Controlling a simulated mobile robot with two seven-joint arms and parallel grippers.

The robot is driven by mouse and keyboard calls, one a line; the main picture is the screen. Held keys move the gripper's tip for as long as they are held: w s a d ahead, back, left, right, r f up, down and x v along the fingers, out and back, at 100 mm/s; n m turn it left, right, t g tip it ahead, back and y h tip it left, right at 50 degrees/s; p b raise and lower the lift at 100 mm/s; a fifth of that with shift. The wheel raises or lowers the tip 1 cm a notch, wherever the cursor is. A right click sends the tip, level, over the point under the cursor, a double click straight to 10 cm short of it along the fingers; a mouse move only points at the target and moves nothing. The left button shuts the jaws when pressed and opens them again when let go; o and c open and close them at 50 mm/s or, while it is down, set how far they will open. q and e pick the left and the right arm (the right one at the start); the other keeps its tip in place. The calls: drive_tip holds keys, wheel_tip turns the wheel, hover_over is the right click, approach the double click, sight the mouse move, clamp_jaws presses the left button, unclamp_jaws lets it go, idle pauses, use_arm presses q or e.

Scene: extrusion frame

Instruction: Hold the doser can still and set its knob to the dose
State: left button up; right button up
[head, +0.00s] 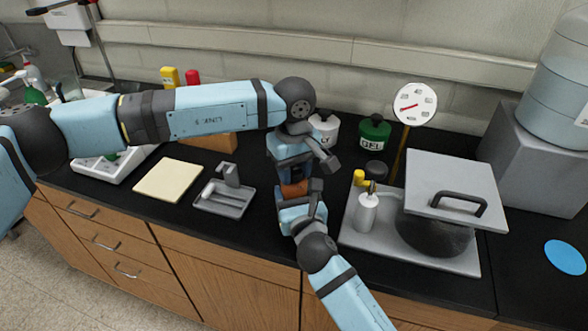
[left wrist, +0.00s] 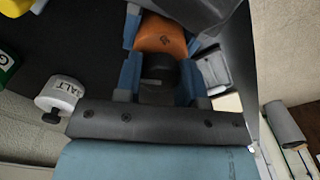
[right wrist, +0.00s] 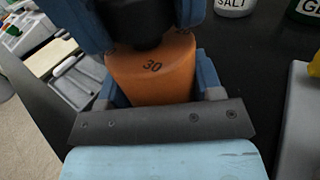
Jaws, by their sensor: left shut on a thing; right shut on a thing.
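The doser can is orange with a black knob. In the head view the can (head: 293,189) shows only as a small strip between my grippers. My left gripper (left wrist: 160,75) is shut on the black knob (left wrist: 158,88), which has a pale pointer mark. The orange body (left wrist: 162,36) lies just beyond it. My right gripper (right wrist: 155,85) is shut around the orange can body (right wrist: 150,72), which bears a printed "30" below the knob (right wrist: 136,22). Other dose marks are hidden. A round white dial (head: 415,104) with a red pointer and small pictures stands behind, on a post.
A grey tray (head: 223,208) and a cream board (head: 167,180) lie left of my grippers. A lidded dark pot (head: 436,235) and a pump bottle (head: 367,212) stand right. A white salt jar (head: 324,133) and a green jar (head: 374,136) stand behind. The counter's front edge is close.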

sight(294, 169)
idle(0.3)
use_arm(q)
drive_tip(key=o, duration=0.9)
drive_tip(key=shift+o, duration=0.2)
wheel_tip(294, 169, up, 12)
use_arm(e)
drive_tip(key=o, duration=1.1)
